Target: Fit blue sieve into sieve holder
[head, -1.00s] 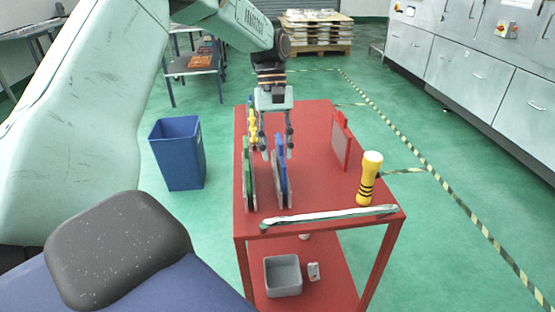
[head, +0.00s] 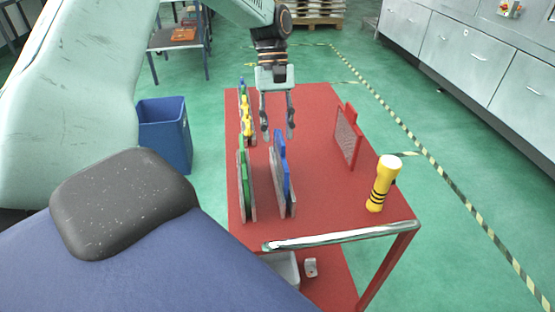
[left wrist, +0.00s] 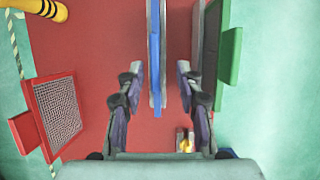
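The blue sieve (head: 283,168) stands upright on edge on the red cart, against a grey plate. In the left wrist view the blue sieve (left wrist: 156,45) shows as a thin blue strip. My left gripper (head: 278,136) points down near the far end of the blue sieve, open and empty. In the left wrist view the fingers of the left gripper (left wrist: 157,74) are spread, with the strip's end in line with the gap; no contact shows. I cannot clearly tell which part is the sieve holder. My right gripper is not in view.
A green sieve (head: 244,172) stands left of the blue one, with yellow parts (head: 247,122) behind it. A red mesh sieve (head: 347,138) and a yellow torch-like object (head: 383,184) stand at the right. The cart's metal handle (head: 340,236) runs along the near edge. Mid-cart is clear.

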